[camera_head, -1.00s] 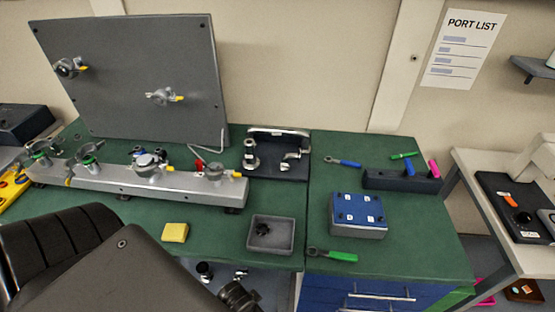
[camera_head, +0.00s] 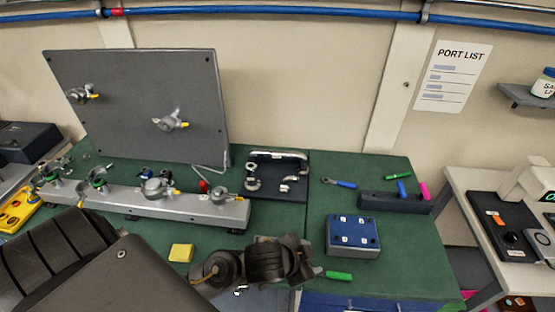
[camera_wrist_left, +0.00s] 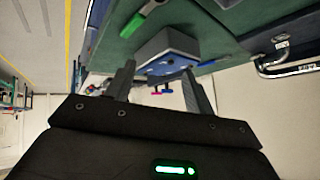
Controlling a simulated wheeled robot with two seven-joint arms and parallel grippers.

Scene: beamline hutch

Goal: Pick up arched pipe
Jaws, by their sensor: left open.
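The arched pipe (camera_head: 278,155) is a shiny metal tube with bent ends, along the back of a dark tray (camera_head: 272,190) on the green bench. In the left wrist view the pipe (camera_wrist_left: 290,70) shows at the right edge, outside the jaws. My left gripper (camera_head: 308,272) is over the front of the bench, in front of the tray and apart from the pipe. In the left wrist view its two fingers (camera_wrist_left: 160,84) are spread with nothing held; a blue-topped box (camera_wrist_left: 168,50) lies beyond them. My right gripper is not in view.
Smaller metal fittings share the tray. A long metal rail (camera_head: 150,203) with clamps stands to its left, before an upright grey panel (camera_head: 140,95). The blue-topped box (camera_head: 352,235) and a dark tool block (camera_head: 395,203) stand to the right. My forearm hides the grey bin.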

